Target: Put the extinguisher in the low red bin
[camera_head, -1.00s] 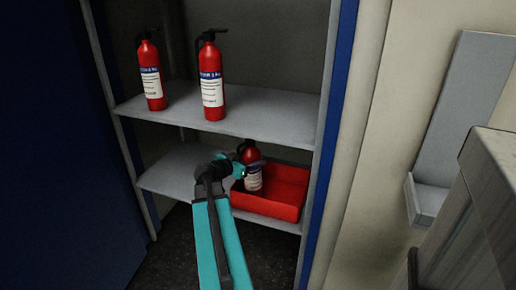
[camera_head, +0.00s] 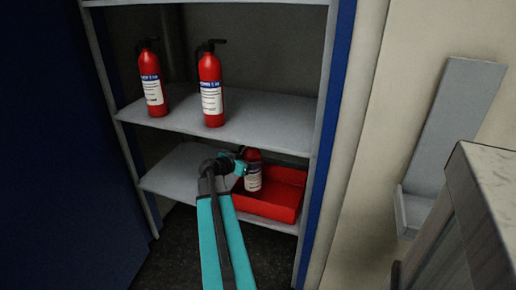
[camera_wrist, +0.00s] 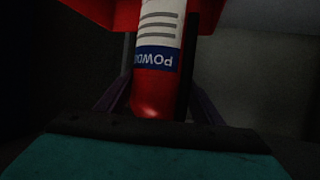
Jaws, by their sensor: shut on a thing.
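The low red bin (camera_head: 283,204) sits on the lower shelf at its right side. A red extinguisher (camera_head: 253,177) with a white and blue label stands roughly upright at the left part of the bin; its base is hidden behind the bin's front wall. My gripper (camera_head: 241,165) is at its upper part. In the wrist view the extinguisher (camera_wrist: 156,60) lies between the dark fingers of my gripper (camera_wrist: 155,100), which is shut on it. The red bin (camera_wrist: 100,10) shows behind it there. Whether its base touches the bin floor cannot be seen.
Two more extinguishers, one at left (camera_head: 152,85) and one at centre (camera_head: 211,88), stand on the upper shelf (camera_head: 265,120). That shelf is just above my gripper. The lower shelf (camera_head: 180,168) is bare at left. A grey cabinet (camera_head: 465,220) stands at the right.

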